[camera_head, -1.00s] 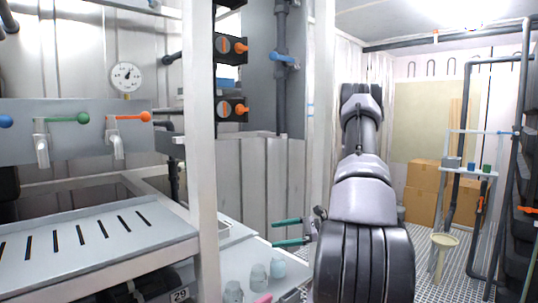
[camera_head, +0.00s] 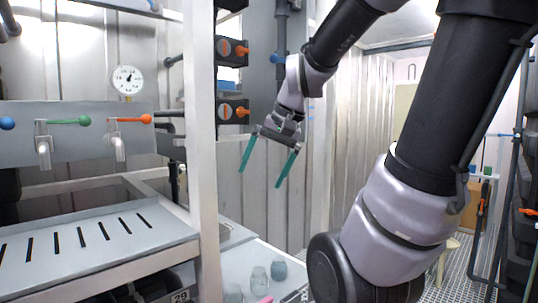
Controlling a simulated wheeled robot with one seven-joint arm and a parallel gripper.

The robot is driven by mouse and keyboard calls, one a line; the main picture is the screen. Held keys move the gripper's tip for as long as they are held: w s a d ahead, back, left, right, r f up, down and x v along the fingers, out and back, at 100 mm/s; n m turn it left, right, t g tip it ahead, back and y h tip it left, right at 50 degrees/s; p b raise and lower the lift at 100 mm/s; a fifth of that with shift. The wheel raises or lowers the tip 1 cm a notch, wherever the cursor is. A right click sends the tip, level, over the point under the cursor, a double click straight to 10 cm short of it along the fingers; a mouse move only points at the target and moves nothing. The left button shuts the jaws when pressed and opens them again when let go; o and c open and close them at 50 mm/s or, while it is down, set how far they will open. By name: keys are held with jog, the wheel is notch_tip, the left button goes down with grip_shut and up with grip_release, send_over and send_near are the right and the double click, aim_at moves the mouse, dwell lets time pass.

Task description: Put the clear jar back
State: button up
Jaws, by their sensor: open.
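Several small jars stand close together on a pale work surface (camera_head: 245,258) at the bottom middle. One greyish see-through jar (camera_head: 259,280) is in the middle, with a bluish-grey jar (camera_head: 279,271) to its right. Another greyish jar (camera_head: 233,294) at the left is partly cut off by the frame's lower edge. I cannot tell for sure which one is the clear jar. My gripper (camera_head: 260,179) has two green fingers spread apart and pointing down. It is empty and hangs well above the jars.
A white upright post (camera_head: 201,150) stands left of my gripper. A slotted grey tray (camera_head: 90,245) and a panel with coloured taps (camera_head: 75,135) are further left. A pink object (camera_head: 265,299) lies by the jars. Valve boxes (camera_head: 232,110) are on the wall behind.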

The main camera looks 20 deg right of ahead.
jog(key=s+r+t, duration=0.1)
jog(key=r, duration=0.1)
jog(key=s+r+n+t+h, duration=0.1)
jog(key=s+r+t, duration=0.1)
jog(key=shift+s, duration=0.1)
dwell(1.2)
